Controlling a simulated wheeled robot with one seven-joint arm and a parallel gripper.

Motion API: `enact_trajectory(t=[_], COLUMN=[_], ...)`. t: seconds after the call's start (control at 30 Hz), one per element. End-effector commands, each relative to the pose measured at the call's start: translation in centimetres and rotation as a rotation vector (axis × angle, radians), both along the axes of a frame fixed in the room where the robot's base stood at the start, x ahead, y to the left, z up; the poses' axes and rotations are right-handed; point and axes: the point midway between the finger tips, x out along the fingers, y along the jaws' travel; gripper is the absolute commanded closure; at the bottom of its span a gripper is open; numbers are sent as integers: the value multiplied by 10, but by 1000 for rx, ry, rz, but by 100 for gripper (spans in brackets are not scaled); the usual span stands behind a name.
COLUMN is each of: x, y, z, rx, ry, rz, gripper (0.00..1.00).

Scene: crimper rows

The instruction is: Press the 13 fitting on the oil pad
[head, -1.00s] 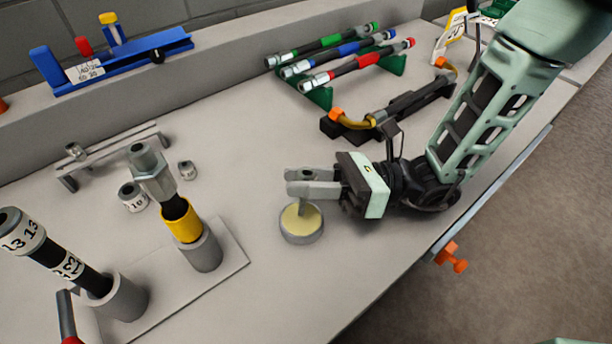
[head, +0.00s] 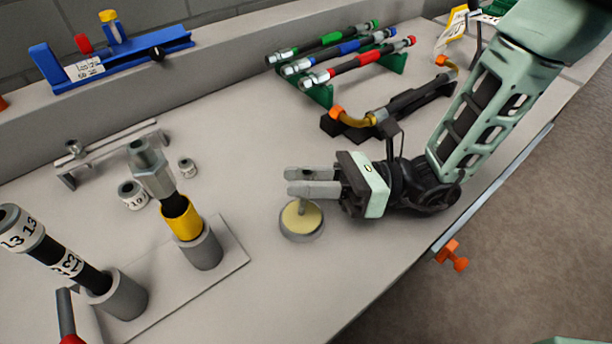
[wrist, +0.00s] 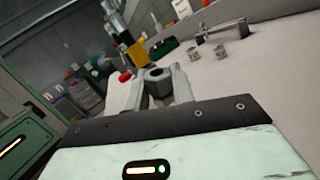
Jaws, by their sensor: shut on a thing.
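My gripper (head: 314,181) is shut on a grey metal fitting, whose thin stem (head: 301,207) hangs below the fingers. In the wrist view the fitting's hex end with a dark bore (wrist: 157,75) shows between the fingers. I cannot read a number on it. The oil pad (head: 297,229), a round grey dish with a pale yellow face, sits on the bench directly below. The stem reaches down to the yellow face in the head view; whether it touches cannot be told for sure.
A hose marked 13 (head: 68,263) and a yellow-collared hose with a hex fitting (head: 182,221) stand in grey cups at left. Small sleeves (head: 132,194) lie behind. A black clamp with a bent hose (head: 400,108) and a hose rack (head: 319,95) stand behind my gripper.

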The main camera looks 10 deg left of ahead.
Motion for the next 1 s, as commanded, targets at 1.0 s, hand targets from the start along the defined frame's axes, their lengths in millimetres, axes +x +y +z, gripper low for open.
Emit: enact_trajectory(t=[1.0], x=[0], y=[0], z=[-11], rx=[1], ry=[0], rz=[0], gripper=[98])
